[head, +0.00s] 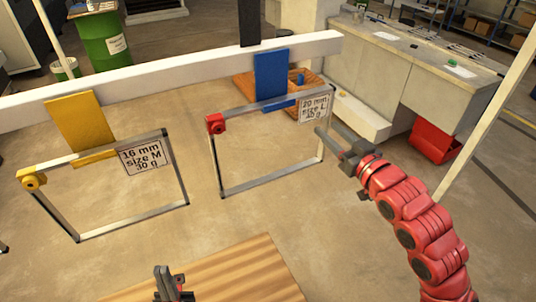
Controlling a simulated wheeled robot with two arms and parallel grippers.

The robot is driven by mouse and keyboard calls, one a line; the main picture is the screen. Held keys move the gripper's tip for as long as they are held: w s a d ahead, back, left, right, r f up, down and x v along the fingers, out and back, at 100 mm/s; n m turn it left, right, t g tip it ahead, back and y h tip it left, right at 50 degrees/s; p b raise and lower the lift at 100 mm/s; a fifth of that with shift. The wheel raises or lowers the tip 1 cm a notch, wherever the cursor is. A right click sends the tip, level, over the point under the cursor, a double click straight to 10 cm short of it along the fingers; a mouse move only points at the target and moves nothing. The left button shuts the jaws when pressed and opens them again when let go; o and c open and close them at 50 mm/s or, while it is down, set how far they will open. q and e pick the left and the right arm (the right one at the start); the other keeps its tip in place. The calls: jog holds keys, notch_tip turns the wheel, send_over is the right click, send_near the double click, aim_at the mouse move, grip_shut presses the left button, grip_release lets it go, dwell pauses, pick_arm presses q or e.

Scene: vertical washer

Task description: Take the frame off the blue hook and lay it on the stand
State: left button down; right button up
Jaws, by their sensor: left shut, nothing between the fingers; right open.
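A thin grey metal frame (217,165) hangs from the blue hook (270,76) on a white rail. It has a red corner piece at its upper left and a label reading 20 mm, size L at its upper right. My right gripper (325,128) is open at the frame's right side bar, just below the label. I cannot tell whether its fingers touch the bar. A wooden surface (245,270), apparently the stand, shows at the bottom with its top bare where visible. My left gripper (174,272) is shut and empty at the bottom, over the wood's left part.
A second frame (185,187) with a yellow corner and a size M label hangs from a yellow hook (80,122) at left. The white rail (190,70) crosses above. A grey counter (430,70) and red bin (433,143) stand at right.

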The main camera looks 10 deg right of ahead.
jog(key=p+x, duration=0.2)
jog(key=x, duration=0.1)
jog(key=p+x, duration=0.1)
jog(key=shift+w+d+r, duration=0.15)
jog(key=shift+w+r, duration=0.15)
jog(key=shift+w, duration=0.05)
jog(key=shift+w+f, duration=0.1)
jog(key=shift+w, duration=0.3)
jog(key=shift+c, duration=0.3)
grip_shut()
